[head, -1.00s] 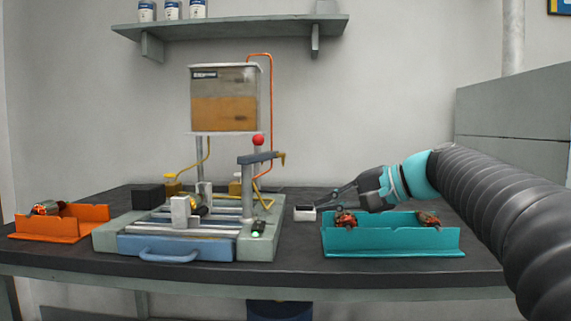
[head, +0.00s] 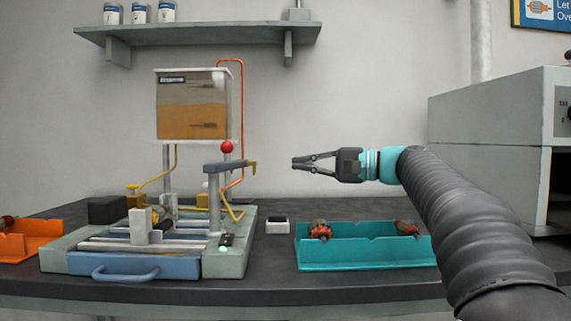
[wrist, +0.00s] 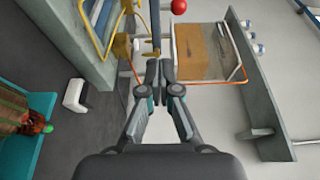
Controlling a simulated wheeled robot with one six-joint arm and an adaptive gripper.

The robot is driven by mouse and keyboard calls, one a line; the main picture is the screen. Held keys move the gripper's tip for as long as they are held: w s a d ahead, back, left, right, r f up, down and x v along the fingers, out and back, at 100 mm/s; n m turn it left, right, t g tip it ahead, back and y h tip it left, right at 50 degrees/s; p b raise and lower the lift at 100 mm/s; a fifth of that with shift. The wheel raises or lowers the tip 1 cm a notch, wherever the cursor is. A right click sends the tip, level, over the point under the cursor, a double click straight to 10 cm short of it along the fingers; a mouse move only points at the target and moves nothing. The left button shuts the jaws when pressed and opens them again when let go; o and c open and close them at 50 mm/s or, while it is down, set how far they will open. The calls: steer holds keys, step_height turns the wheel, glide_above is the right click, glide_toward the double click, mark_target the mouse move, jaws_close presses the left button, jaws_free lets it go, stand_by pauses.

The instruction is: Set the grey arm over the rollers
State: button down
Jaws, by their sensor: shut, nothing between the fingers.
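The grey arm (head: 232,166) sits on top of a grey post at the right side of the winding machine. It points to the right, off to the side of the rollers (head: 150,234), which lie on the machine bed. A red knob (head: 227,147) stands above the arm. My gripper (head: 294,164) is shut and empty, level with the grey arm and a short gap to the right of its tip. In the wrist view my fingertips (wrist: 160,74) are together, and a dark bar that looks like the grey arm (wrist: 155,25) lies just beyond them.
A teal tray (head: 365,255) with two wound armatures stands below my arm. A small white block (head: 277,225) sits between tray and machine. An orange tray (head: 32,247) is at the left. A wire tank (head: 192,105) rises behind the machine, with an orange tube beside it.

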mark_target(239, 162)
steer(key=x, duration=1.2)
steer(key=shift+w+a+p, duration=0.1)
steer(key=shift+a+p, duration=0.2)
steer(key=shift+a, duration=0.05)
steer(key=shift+a, duration=0.1)
